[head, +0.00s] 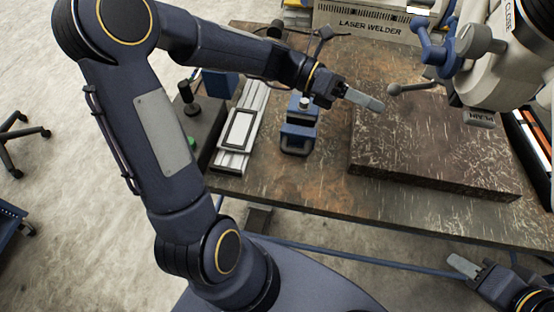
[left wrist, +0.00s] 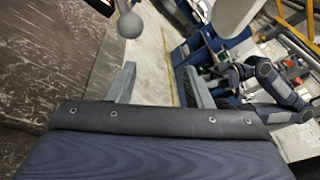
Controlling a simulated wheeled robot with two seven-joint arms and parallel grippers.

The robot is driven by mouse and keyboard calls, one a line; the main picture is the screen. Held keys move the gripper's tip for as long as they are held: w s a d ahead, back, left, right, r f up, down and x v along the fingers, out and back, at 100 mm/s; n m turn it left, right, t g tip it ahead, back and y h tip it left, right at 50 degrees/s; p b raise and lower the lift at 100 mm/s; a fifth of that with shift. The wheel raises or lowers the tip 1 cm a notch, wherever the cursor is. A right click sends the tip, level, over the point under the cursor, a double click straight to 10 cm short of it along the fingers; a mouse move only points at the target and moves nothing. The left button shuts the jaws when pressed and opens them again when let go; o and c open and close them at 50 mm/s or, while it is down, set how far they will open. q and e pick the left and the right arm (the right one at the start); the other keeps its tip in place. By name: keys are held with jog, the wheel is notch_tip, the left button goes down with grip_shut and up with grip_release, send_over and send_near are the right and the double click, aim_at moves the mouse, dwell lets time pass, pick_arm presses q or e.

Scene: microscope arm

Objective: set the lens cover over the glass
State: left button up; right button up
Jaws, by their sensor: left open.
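The pale microscope body (head: 520,55) hangs at the upper right of the head view, with part of the word CLOSE on its side. A grey lever with a ball end (head: 395,90) sticks out to its left, over the stone block. The ball (left wrist: 130,25) shows at the top of the left wrist view, just beyond the left finger in that picture. My left gripper (head: 368,100) is open and empty, close to the ball and apart from it. My right gripper (head: 464,265) is low at the right, below the table edge; its jaw opening is unclear. I cannot pick out the lens cover or glass.
The dark stone block (head: 430,150) fills the right of the worn table (head: 320,185). A blue fixture (head: 298,130) and a pale rail (head: 240,130) stand left of it. The laser welder (head: 365,25) is behind. Blue knobs (head: 435,50) project from the microscope.

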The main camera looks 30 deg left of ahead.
pick_arm(q)
jog(key=s+a+f+m+t+y+b, duration=0.1)
jog(key=s+a+f+m+y, duration=0.2)
jog(key=s+a+m+y, duration=0.2)
jog(key=s+a+f+m+t+y+b, duration=0.1)
jog(key=s+a+f+m+y, duration=0.3)
jog(key=s+m, duration=0.7)
jog(key=a+m+y, duration=0.1)
jog(key=m, duration=0.3)
jog(key=shift+s+m, duration=0.3)
jog(key=shift+s, duration=0.05)
jog(key=shift+t+y, duration=0.3)
